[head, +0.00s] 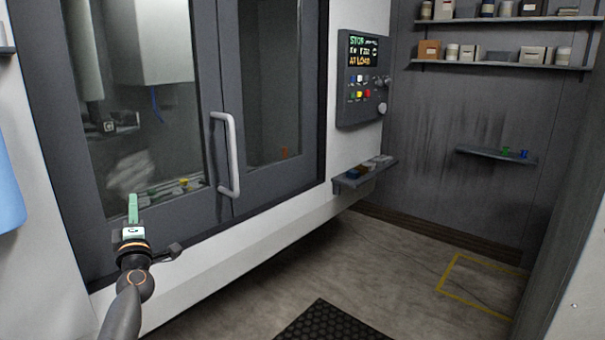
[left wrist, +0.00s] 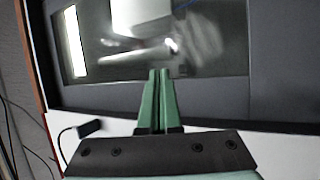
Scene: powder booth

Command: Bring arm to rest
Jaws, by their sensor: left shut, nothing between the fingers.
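My left gripper (head: 132,205) is at the lower left of the head view, raised in front of the machine's glass door. Its green fingers also show in the left wrist view (left wrist: 159,75), pointing at the glass. The fingers are shut together with nothing between them. I cannot tell the exact gap between the fingertips and the door. My right gripper is in neither view.
The machine door (head: 225,195) has a pale vertical handle (head: 228,155) right of my gripper. A control panel (head: 362,80) and a small shelf (head: 364,174) stick out further right. A black mat (head: 333,325) lies on the floor. The floor at right is clear.

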